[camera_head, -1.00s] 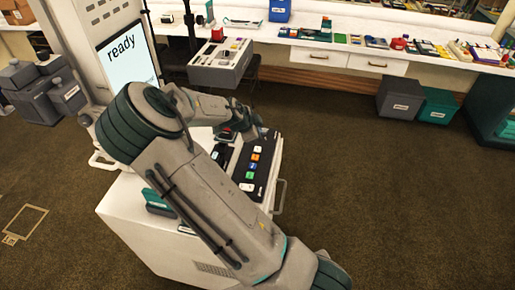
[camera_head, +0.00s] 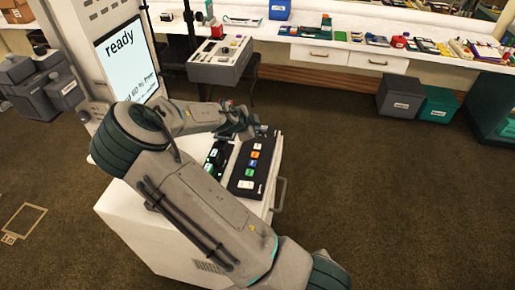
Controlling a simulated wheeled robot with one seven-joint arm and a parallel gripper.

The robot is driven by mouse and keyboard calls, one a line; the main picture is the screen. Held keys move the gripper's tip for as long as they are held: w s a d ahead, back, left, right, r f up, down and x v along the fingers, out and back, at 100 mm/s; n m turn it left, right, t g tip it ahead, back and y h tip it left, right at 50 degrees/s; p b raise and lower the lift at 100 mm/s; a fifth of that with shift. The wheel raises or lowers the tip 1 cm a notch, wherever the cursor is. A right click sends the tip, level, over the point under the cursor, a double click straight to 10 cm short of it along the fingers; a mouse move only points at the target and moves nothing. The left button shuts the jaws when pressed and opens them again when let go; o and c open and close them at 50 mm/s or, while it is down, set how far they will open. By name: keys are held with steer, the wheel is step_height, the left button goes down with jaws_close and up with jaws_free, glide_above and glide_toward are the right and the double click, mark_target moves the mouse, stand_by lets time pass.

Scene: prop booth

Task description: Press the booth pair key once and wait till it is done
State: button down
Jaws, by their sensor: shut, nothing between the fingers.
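The booth's screen (camera_head: 122,62) reads "ready", with smaller lines below that my arm partly covers. A dark key panel (camera_head: 262,176) lies on top of the white cabinet, with a column of coloured keys: orange (camera_head: 254,155), blue (camera_head: 252,163), green (camera_head: 249,173) and white (camera_head: 246,184) among them. I cannot read which one is the pair key. My gripper (camera_head: 246,131) is shut and empty, at the far end of the panel. Its fingertips are small and partly hidden, so I cannot tell whether they touch anything.
The white cabinet (camera_head: 150,225) stands under the panel, with a handle (camera_head: 281,193) on its right side. A grey box with controls (camera_head: 221,62) stands behind. A long bench (camera_head: 350,50) holds many small items.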

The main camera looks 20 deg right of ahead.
mark_target(255, 148)
steer(key=shift+f+b, duration=1.8)
steer(key=shift+f, duration=1.4)
steer(key=shift+f, duration=0.15)
steer(key=shift+f+b, duration=0.25)
steer(key=shift+b, duration=0.2)
steer(key=shift+f+b, duration=0.4)
steer(key=shift+r, duration=0.1)
steer(key=shift+r+p, duration=0.45)
steer(key=shift+r, duration=0.3)
steer(key=shift+r+p, duration=1.55)
steer(key=shift+r, duration=1)
